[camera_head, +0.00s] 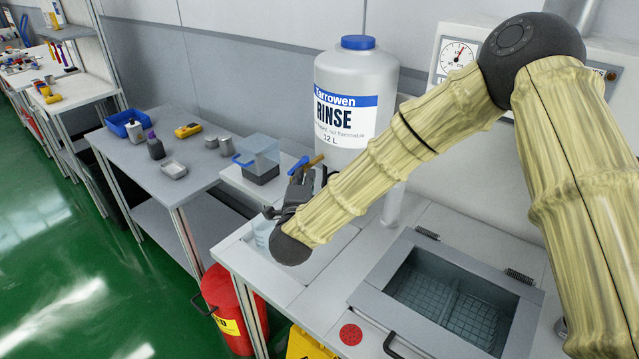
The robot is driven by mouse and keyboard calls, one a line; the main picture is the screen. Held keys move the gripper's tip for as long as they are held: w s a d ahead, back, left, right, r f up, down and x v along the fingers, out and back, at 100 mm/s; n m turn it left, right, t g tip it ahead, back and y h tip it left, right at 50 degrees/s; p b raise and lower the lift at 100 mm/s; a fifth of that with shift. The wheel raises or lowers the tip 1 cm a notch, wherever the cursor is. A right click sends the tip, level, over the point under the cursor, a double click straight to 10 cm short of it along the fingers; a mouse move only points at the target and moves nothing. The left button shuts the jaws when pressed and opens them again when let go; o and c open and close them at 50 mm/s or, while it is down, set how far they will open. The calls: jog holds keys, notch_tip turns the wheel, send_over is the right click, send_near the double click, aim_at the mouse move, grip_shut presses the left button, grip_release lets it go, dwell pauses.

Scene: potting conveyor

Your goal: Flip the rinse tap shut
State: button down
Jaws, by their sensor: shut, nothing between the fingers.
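The rinse container (345,90) is a large white jug with a blue cap and a "RINSE 12 L" label, standing at the back of the bench. Near its lower left, a small blue lever (298,165) and a brass-coloured piece (313,162) show; they look like parts of the rinse tap. The tap's body is mostly hidden behind my arm and gripper. My gripper (297,184) is dark, shut and empty, just below the blue lever. I cannot tell whether it touches the lever.
A clear bluish vessel (264,231) is partly hidden left of my wrist. A red bin (226,312) stands below the bench. A gauge (457,54) is on the wall.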

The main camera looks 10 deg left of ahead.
jog(key=s+d+b, duration=0.3)
jog(key=s, duration=0.8)
dwell(0.3)
jog(key=shift+s+d, duration=0.1)
dwell(0.3)
